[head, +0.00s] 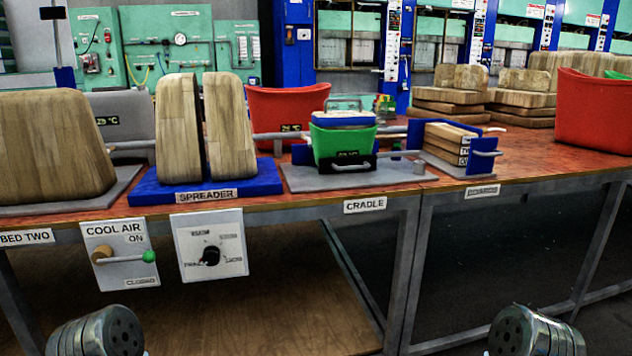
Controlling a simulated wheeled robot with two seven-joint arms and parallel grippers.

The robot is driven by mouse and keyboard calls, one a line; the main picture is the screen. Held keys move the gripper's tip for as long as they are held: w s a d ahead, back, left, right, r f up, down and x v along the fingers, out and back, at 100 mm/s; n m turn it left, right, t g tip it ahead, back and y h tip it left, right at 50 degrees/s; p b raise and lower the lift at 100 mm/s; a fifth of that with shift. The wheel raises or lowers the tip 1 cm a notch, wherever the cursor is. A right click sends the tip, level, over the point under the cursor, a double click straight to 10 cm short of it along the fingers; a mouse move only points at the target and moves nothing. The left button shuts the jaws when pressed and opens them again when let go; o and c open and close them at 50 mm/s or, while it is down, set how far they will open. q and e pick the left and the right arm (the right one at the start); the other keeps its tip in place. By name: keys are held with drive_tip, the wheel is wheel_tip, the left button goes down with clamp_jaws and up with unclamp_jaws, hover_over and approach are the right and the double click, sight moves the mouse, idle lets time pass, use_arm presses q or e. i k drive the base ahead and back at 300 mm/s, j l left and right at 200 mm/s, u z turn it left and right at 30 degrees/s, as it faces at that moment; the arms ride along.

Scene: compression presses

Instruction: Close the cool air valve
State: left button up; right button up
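The cool air valve is on a white panel (119,278) below the front edge of the bench, marked COOL AIR, with ON at upper right and CLOSED at lower right. Its lever (126,259) lies about level, from a round tan hub (102,256) at the left to a green knob (149,256) at the right. The knob sits just below the ON label and above the CLOSED label. Metal parts of my two arms show at the bottom left and bottom right corners. Neither gripper's fingers can be seen, and nothing of mine touches the lever.
A second white panel with a black dial (210,256) hangs just right of the valve. Above, the bench (300,196) carries wooden blocks on a blue spreader (150,193) and a green box (342,143) on the cradle. Bench legs (402,270) stand further right.

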sight(149, 255)
drive_tip(key=j+z, duration=0.25)
drive_tip(key=j, duration=0.25)
drive_tip(key=j+z, duration=0.3)
drive_tip(key=j, duration=0.2)
drive_tip(key=u, duration=1.25)
drive_tip(key=i+l, duration=0.05)
